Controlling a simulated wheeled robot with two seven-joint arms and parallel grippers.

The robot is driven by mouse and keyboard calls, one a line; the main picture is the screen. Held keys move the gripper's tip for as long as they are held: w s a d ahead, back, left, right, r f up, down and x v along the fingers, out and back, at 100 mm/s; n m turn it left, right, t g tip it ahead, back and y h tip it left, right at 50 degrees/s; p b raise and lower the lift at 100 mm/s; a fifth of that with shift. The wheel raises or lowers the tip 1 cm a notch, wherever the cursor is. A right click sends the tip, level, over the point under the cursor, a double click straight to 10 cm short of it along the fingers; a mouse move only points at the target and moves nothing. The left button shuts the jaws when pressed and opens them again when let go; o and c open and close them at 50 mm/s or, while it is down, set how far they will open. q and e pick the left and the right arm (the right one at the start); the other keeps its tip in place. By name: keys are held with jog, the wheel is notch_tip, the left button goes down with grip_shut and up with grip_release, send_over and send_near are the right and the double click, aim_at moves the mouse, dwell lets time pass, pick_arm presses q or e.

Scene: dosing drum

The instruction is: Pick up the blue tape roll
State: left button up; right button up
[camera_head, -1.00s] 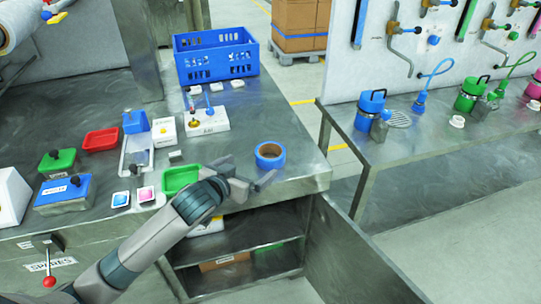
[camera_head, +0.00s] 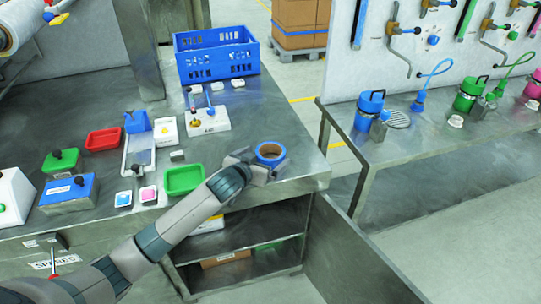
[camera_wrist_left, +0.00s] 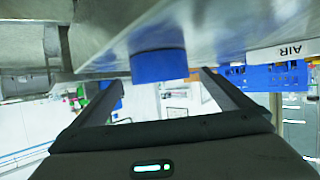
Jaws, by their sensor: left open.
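The blue tape roll (camera_head: 271,160) lies flat on the metal bench near its front right corner. Its core looks brown. My left gripper (camera_head: 257,167) is open, low at the bench, right at the near-left side of the roll and partly overlapping it in the head view. In the left wrist view the roll (camera_wrist_left: 158,66) shows ahead, between the lines of the two spread fingers. Whether a finger touches it I cannot tell. My right gripper is in neither view.
A green tray (camera_head: 183,180) sits left of my left forearm. A white block with knobs (camera_head: 209,121) and a blue crate (camera_head: 216,57) stand behind the roll. The bench edge drops off right of the roll; an open cabinet door (camera_head: 350,255) hangs below.

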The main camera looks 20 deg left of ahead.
aim_at(276, 151)
pick_arm(q)
jog(key=shift+w, duration=0.15)
jog(key=shift+w+f, duration=0.15)
jog(key=shift+w, duration=0.05)
jog(key=p+x, duration=0.1)
jog(key=x, duration=0.2)
jog(key=shift+w+f, duration=0.15)
jog(key=shift+f, duration=0.05)
jog(key=shift+w+d+f+p, duration=0.15)
jog(key=shift+w+f+p, duration=0.2)
jog(key=shift+w, duration=0.1)
jog(key=shift+r, duration=0.1)
jog(key=c, duration=1.2)
